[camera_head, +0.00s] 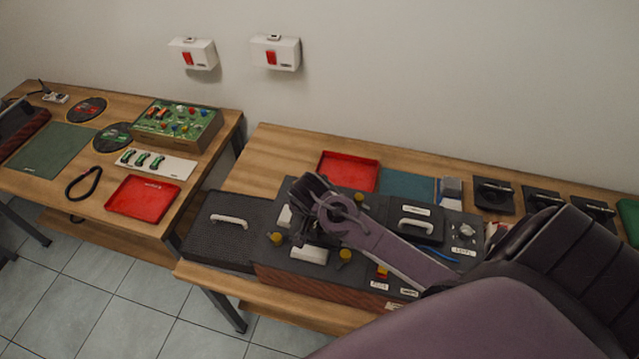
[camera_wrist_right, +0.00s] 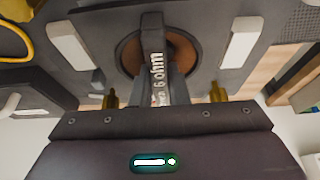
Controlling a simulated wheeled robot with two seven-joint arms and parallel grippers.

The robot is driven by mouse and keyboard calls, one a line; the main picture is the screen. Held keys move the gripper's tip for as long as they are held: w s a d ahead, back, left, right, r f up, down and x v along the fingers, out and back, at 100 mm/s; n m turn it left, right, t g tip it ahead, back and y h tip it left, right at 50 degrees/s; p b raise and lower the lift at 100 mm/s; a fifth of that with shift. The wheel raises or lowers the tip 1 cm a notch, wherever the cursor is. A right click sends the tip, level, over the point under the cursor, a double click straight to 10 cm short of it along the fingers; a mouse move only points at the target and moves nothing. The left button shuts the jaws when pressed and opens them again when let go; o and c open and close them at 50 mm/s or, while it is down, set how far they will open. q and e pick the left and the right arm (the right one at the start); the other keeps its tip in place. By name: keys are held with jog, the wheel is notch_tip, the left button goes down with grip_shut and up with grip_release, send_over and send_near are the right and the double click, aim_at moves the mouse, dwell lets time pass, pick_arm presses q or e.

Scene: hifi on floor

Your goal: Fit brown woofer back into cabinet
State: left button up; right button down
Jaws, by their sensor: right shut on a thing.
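The cabinet (camera_head: 300,281) lies on the right-hand bench, with a dark grey top panel and reddish wood side. My right gripper (camera_head: 316,236) is over the left part of this panel, pointing down. In the right wrist view it is shut on a grey upright grip marked "6 ohm" (camera_wrist_right: 157,62). Behind this grip shows the round brown woofer (camera_wrist_right: 186,52) with a dark rim, partly hidden by the grip and fingers. I cannot tell whether it is seated in the panel or just above it. My left gripper is out of view.
White blocks (camera_head: 309,256) and yellow knobs (camera_head: 345,254) surround the gripper on the panel. A dark mesh grille (camera_head: 215,245) with a white handle lies left. A red tray (camera_head: 349,172) stands behind. Black handled parts (camera_head: 494,197) line the back right. A second bench stands left.

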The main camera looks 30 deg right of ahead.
jog(key=shift+f, duration=0.35)
jog(key=c, duration=1.3)
grip_release()
jog(key=shift+c, duration=0.2)
jog(key=shift+s+f, duration=0.1)
jog(key=shift+f, duration=0.1)
jog(key=b+v, duration=0.2)
jog(key=v, duration=0.4)
jog(key=shift+a+r, duration=0.15)
jog(key=shift+r, duration=0.15)
jog(key=shift+s+a+r, duration=0.15)
jog(key=shift+r, duration=0.5)
